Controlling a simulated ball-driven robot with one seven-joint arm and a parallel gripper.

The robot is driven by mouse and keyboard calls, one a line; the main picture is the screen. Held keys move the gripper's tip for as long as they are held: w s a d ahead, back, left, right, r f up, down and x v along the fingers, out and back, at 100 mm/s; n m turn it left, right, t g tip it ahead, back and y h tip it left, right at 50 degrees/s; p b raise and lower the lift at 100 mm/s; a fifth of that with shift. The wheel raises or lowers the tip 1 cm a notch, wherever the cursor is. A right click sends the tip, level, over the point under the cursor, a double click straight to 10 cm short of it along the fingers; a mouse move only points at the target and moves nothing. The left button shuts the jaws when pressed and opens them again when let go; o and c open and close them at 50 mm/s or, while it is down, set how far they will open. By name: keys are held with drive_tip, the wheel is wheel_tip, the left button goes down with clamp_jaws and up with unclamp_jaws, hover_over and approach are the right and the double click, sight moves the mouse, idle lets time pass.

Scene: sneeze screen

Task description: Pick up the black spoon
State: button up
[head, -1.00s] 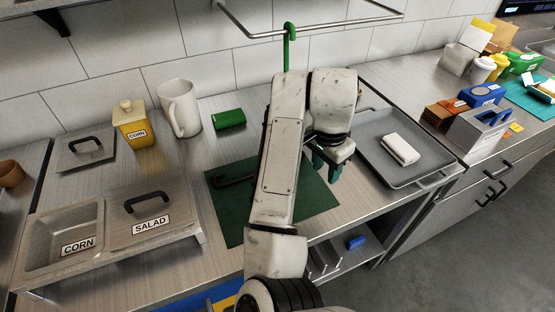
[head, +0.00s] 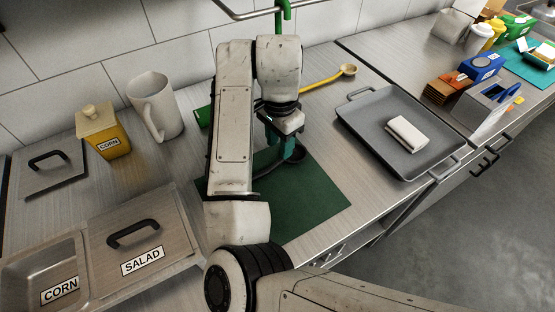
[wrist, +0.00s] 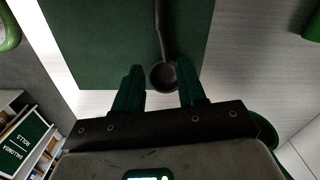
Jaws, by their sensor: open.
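The black spoon lies on the dark green mat (head: 312,200). In the wrist view its round bowl (wrist: 163,76) sits between the tips of my gripper (wrist: 160,88), with the handle running away toward the top. In the head view the bowl (head: 293,156) shows just beside the fingers, and my arm hides part of the handle. My gripper (head: 280,152) points down over the mat's far edge, its green fingers open on either side of the bowl. I cannot tell the exact height of the fingers above the mat.
A grey tray (head: 362,138) with a white folded cloth (head: 407,134) stands to the right. A yellow ladle (head: 330,80) lies behind. A white mug (head: 155,106), a yellow corn canister (head: 103,131) and lidded steel bins (head: 150,215) are at left.

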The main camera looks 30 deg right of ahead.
sight(275, 165)
drive_tip(key=shift+w+a+f+p, duration=0.1)
drive_tip(key=shift+a+f+p, duration=0.05)
drive_tip(key=shift+f, duration=1)
drive_tip(key=shift+w+a+f+p, duration=0.1)
drive_tip(key=shift+a+f+p, duration=0.1)
drive_tip(key=shift+f, duration=1)
drive_tip(key=shift+a+f+p, duration=0.1)
drive_tip(key=shift+f+p, duration=0.05)
drive_tip(key=shift+f, duration=1)
clamp_jaws()
